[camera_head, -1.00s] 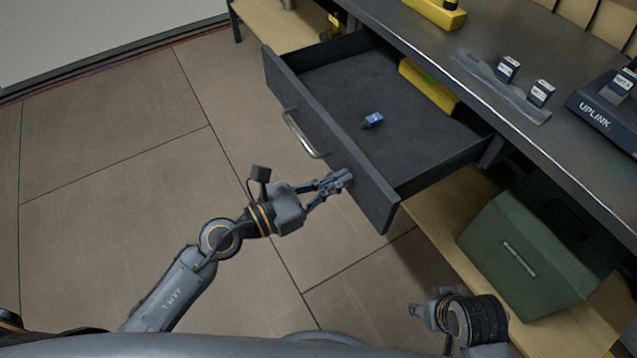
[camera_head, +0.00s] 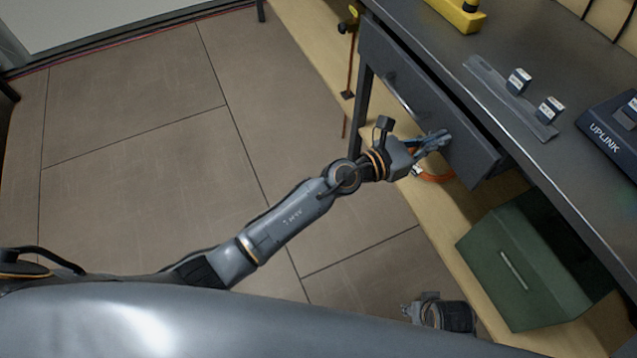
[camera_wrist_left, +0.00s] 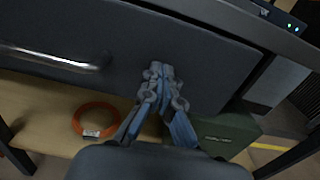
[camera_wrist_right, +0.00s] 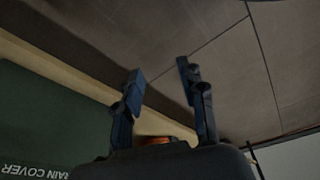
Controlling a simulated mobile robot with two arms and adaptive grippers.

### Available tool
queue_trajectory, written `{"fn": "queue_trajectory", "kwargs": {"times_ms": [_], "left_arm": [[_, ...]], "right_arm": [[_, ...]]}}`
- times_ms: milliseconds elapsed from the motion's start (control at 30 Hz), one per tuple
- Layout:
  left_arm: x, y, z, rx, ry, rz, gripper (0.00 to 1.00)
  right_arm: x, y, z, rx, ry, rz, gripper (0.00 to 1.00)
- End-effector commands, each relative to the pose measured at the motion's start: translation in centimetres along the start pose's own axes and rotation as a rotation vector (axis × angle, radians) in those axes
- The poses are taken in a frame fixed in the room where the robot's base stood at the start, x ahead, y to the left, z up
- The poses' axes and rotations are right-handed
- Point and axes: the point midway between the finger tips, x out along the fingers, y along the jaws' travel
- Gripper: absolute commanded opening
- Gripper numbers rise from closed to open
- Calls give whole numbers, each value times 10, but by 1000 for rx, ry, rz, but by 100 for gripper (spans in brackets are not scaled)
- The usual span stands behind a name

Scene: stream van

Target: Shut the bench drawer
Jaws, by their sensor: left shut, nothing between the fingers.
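In the left wrist view the closed fingertips (camera_wrist_left: 160,70) appear against the front (camera_wrist_left: 210,60). The inside of the drawer is hidden. My right gripper (camera_wrist_right: 160,75) is open and empty, low near the lower shelf.
A green box (camera_head: 520,265) and an orange ring (camera_head: 432,177) are on the wooden lower shelf (camera_head: 455,240). On the bench top are a yellow item (camera_head: 458,14), two small blocks (camera_head: 518,81) and the UPLINK device (camera_head: 610,130). The floor left of the bench is clear.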

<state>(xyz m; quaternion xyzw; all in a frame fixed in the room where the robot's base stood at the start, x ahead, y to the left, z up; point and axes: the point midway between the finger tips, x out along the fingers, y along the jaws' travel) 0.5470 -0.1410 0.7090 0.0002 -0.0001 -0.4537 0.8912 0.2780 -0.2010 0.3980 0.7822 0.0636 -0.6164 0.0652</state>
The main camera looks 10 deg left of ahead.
Motion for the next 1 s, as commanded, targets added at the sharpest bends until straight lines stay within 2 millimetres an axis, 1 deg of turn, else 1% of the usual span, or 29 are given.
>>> {"fn": "queue_trajectory", "kwargs": {"times_ms": [33,100,300,800,933,967,1000], "left_arm": [[8,0,0,1,-1,-1,0],[15,0,0,0,0,-1,0],[26,0,0,-1,0,0,0],[28,1,4,1,-7,2,0],[25,8,3,3,-8,3,0],[24,10,3,3,-7,3,0],[21,14,2,3,-6,2,0]], "right_arm": [[-1,0,0,0,0,0,40],[-4,0,-2,1,1,0,40],[-7,0,-4,1,3,1,40],[-9,0,-4,1,5,1,40],[-9,1,-5,2,3,1,40],[-11,1,-6,2,5,2,40],[-18,3,-9,2,13,5,40]]}}
